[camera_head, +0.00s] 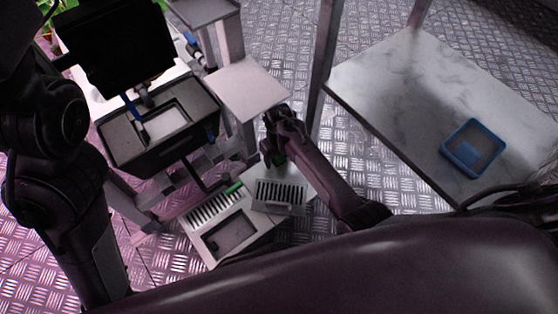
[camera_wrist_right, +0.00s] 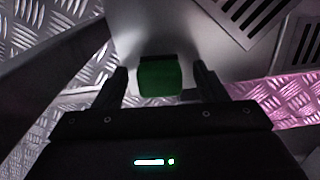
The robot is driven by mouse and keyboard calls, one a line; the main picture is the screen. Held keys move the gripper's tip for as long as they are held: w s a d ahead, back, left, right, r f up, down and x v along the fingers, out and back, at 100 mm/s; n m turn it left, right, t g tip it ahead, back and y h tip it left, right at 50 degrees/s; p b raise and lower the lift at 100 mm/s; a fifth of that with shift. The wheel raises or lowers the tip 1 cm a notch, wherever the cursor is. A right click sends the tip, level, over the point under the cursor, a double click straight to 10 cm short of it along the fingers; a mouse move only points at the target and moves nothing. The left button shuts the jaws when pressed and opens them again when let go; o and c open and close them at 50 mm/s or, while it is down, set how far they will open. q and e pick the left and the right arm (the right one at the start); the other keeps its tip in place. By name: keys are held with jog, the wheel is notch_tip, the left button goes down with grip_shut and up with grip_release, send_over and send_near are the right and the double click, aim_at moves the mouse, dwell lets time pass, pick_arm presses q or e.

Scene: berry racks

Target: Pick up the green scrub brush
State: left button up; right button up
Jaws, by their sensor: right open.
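The green scrub brush (camera_wrist_right: 160,80) is a green block with a dark strip along its far edge, on a pale surface in the right wrist view. My right gripper (camera_wrist_right: 160,88) is open, with one finger to each side of the brush and small gaps visible. In the head view, my right gripper (camera_head: 274,150) reaches down over the low pale stand, and a bit of green (camera_head: 279,160) shows beneath it. My left arm comes in at the left; its gripper is not in view.
Next to the gripper are a slotted grey rack (camera_head: 279,195) and a slotted tray (camera_head: 206,216) with another green item (camera_head: 234,188) at its edge. A dark bin (camera_head: 185,148) stands to the left. A marble table (camera_head: 400,90) with a blue tray (camera_head: 450,160) stands right.

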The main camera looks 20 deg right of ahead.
jog(key=shift+c, duration=0.2)
jog(key=c, duration=1)
jog(key=shift+r, duration=0.1)
